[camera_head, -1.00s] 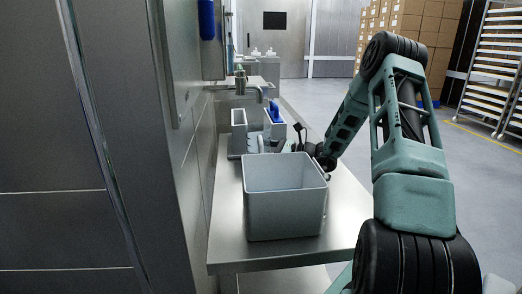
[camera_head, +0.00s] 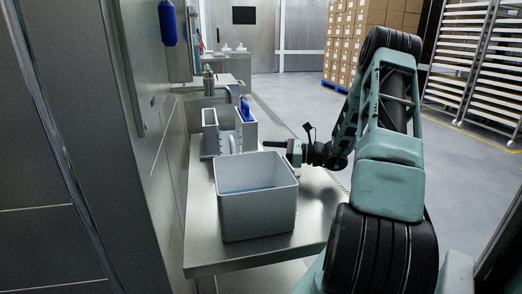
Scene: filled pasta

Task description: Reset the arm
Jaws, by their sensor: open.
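My arm (camera_head: 389,165) stands on the right side of the head view, bent at its elbow at the top. Its forearm comes down behind, and my gripper (camera_head: 275,144) points left over the steel table (camera_head: 320,203), just behind the grey bin. The fingertips are small and partly hidden by the bin's rear rim. I see nothing held between them.
A grey open bin (camera_head: 258,212) with something blue inside stands on the table. Behind it are a grey holder with a blue item (camera_head: 246,112) and a tap (camera_head: 226,92). A steel wall is close on the left. Boxes (camera_head: 340,45) and a rack (camera_head: 470,60) stand far right, with open floor before them.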

